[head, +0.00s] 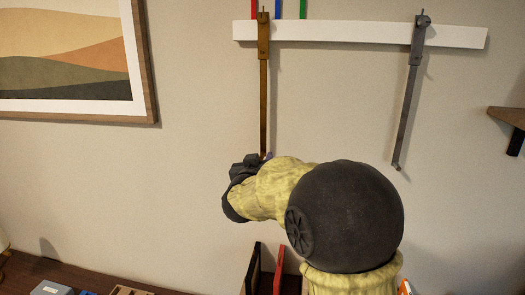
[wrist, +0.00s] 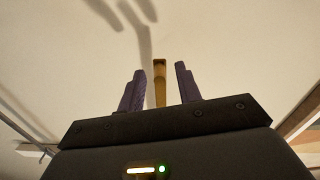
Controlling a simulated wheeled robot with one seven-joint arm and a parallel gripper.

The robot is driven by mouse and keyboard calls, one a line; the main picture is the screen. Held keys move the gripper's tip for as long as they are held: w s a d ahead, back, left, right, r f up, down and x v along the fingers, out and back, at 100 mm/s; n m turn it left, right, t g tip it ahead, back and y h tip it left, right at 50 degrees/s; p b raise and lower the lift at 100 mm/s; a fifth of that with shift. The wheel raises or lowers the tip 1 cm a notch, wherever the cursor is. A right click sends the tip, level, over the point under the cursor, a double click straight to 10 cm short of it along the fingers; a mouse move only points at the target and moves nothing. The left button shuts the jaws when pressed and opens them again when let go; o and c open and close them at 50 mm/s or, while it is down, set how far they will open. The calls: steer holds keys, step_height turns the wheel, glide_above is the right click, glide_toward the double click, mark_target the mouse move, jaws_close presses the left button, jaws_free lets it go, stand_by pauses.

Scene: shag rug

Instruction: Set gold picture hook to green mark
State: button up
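The gold picture hook (head: 263,100) hangs upright from the white rail (head: 350,33); its top sits between the red mark (head: 254,9) and the blue mark (head: 277,9). The green mark (head: 303,9) stands above the rail, right of the hook. My gripper (head: 265,157) is at the hook's lower end, partly hidden behind my own wrist in the head view. In the wrist view the gold strip (wrist: 160,88) lies between the two purple fingers, with a gap on both sides. The fingers are open.
A grey hook (head: 406,110) hangs tilted near the rail's right end. A framed picture (head: 75,62) is on the wall at left, and a shelf (head: 508,118) is at right. Small items stand on the dark tabletop (head: 20,275) below. The rail between the hooks is clear.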

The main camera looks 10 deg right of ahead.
mark_target(262, 153)
steer(key=shift+p+x, duration=0.35)
steer(key=shift+x, duration=1.15)
jaws_close()
